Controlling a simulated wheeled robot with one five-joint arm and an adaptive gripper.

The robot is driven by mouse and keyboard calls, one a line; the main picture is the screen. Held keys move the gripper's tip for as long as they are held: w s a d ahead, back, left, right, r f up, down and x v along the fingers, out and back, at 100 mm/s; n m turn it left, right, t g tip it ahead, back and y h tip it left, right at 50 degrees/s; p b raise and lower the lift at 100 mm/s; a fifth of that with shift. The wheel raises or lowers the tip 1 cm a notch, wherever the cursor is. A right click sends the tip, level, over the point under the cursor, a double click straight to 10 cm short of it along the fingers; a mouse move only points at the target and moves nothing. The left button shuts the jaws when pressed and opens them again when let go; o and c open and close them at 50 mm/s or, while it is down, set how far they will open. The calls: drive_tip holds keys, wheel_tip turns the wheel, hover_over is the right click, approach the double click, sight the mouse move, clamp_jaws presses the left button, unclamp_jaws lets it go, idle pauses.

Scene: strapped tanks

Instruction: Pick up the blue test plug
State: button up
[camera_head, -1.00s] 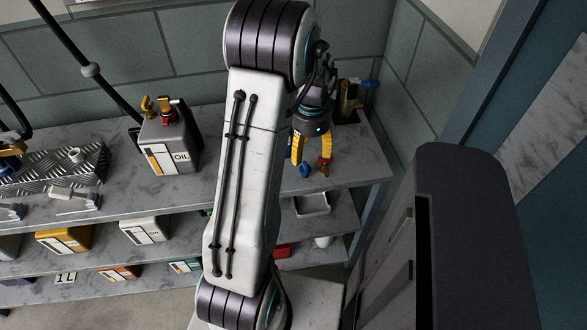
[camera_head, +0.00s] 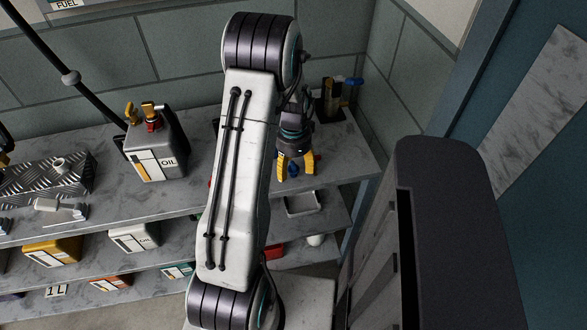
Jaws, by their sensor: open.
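A small blue piece, which looks like the blue test plug (camera_head: 293,170), is on the grey worktop near its front right edge. It is small and partly hidden by my gripper. My gripper (camera_head: 296,172) points down with its yellow fingers spread, one to the left and one to the right of the blue piece. I cannot tell whether the fingers touch it or how far they are above the worktop. My white arm hides part of the bench to the left.
A grey oil can (camera_head: 158,150) stands on the worktop (camera_head: 205,160), left of my arm. A holder with tools (camera_head: 332,100), one blue-handled, stands at the back right corner. A white tray (camera_head: 303,203) is on the shelf below. A dark cabinet (camera_head: 455,220) stands at right.

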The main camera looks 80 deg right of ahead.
drive_tip(key=c, duration=1.1)
drive_tip(key=shift+o, duration=0.2)
